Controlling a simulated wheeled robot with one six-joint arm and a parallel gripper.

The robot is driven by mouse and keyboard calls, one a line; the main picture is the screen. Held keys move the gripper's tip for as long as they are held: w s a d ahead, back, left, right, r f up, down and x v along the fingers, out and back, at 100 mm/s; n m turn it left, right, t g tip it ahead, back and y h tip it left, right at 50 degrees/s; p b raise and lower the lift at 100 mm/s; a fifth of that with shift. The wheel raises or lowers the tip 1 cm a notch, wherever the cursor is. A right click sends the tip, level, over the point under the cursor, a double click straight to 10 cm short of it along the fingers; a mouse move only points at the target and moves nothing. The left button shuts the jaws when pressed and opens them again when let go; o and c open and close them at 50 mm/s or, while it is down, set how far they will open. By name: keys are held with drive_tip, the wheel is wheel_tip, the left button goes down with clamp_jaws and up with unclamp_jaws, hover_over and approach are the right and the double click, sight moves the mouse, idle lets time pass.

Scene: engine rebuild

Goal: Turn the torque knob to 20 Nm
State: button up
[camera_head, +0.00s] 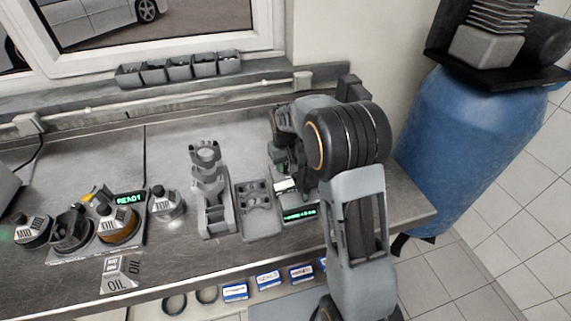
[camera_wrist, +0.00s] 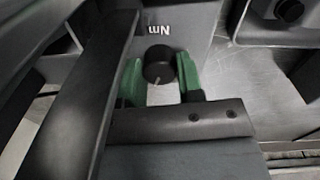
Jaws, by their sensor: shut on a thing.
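The torque knob (camera_wrist: 159,64) is a small round black knob with a light pointer line, on a grey panel marked "Nm" (camera_wrist: 160,30) in the wrist view. My gripper (camera_wrist: 162,80) has one green fingertip on each side of the knob and is shut on it. The number scale is not visible in the wrist view, so the setting cannot be read there. In the head view my arm hides the knob, and my gripper (camera_head: 284,165) is only partly visible behind it. A small green-lit display (camera_head: 299,214) shows below the gripper, too small to read.
A grey block with holes (camera_head: 257,210) and an upright grey engine part (camera_head: 213,195) stand left of my gripper. Several labelled canisters and a "READY" display (camera_head: 130,199) are further left. A blue barrel (camera_head: 470,150) stands at the right, beyond the bench end.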

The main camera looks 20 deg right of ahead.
drive_tip(key=o, duration=0.7)
drive_tip(key=shift+c, duration=0.2)
drive_tip(key=shift+r, duration=0.1)
wheel_tip(320, 180, up, 14)
drive_tip(key=shift+a, duration=0.2)
